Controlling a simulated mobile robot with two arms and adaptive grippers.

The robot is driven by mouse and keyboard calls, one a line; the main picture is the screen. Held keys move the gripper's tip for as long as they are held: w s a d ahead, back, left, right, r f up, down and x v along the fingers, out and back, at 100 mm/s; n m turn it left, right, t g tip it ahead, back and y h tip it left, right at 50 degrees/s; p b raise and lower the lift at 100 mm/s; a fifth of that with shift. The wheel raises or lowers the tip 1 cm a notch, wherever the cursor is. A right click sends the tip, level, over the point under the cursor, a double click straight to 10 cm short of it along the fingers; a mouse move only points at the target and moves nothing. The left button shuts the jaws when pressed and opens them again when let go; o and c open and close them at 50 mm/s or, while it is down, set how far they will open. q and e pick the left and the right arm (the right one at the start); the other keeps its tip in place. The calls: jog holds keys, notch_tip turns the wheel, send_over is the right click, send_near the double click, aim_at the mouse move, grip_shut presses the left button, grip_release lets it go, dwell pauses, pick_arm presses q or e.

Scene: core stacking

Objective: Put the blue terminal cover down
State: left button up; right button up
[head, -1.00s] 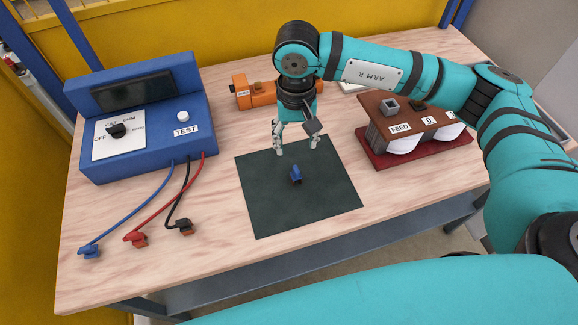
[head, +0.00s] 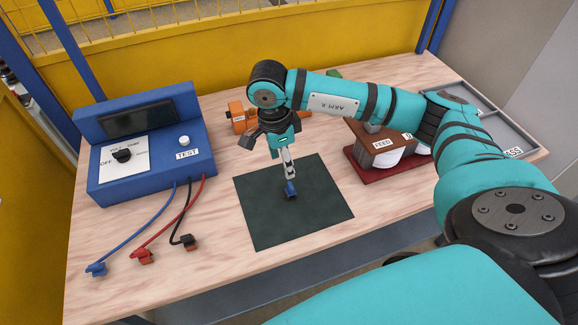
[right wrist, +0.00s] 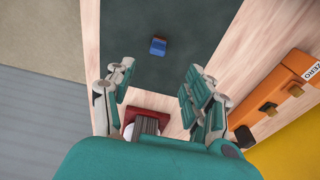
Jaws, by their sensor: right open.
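The blue terminal cover (head: 291,189) rests on the dark green mat (head: 320,215), near its middle. It also shows in the right wrist view (right wrist: 158,46), beyond the fingertips and on the mat. My right gripper (head: 287,163) is just above and behind the cover in the head view, its fingers seen nearly edge-on. In the right wrist view my right gripper (right wrist: 157,85) has its fingers spread wide with nothing between them. My left gripper is not in view.
A blue tester (head: 150,150) stands at left, with blue, red and black leads ending in clips (head: 147,257) on the table. An orange device (head: 238,117) lies behind the mat. A brown feed stand (head: 385,150) on a red base and a grey tray (head: 480,110) are at right.

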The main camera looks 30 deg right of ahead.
jog(key=p, duration=0.1)
send_over(290, 185)
jog(key=f, duration=0.4)
jog(key=shift+w+a+f, duration=0.15)
jog(key=shift+a+f, duration=0.15)
jog(key=shift+a, duration=0.1)
jog(key=shift+f, duration=0.55)
jog(key=shift+d+f+p, duration=0.15)
jog(key=shift+f+p, duration=0.15)
jog(key=shift+p, duration=0.05)
jog(key=f, duration=0.1)
jog(key=f+p, duration=0.1)
jog(key=f, duration=0.1)
jog(key=shift+s+d+f, duration=0.25)
jog(key=shift+f, duration=0.5)
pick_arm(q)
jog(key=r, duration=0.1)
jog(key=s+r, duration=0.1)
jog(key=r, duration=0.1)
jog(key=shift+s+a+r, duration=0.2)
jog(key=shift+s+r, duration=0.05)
pick_arm(e)
grip_shut()
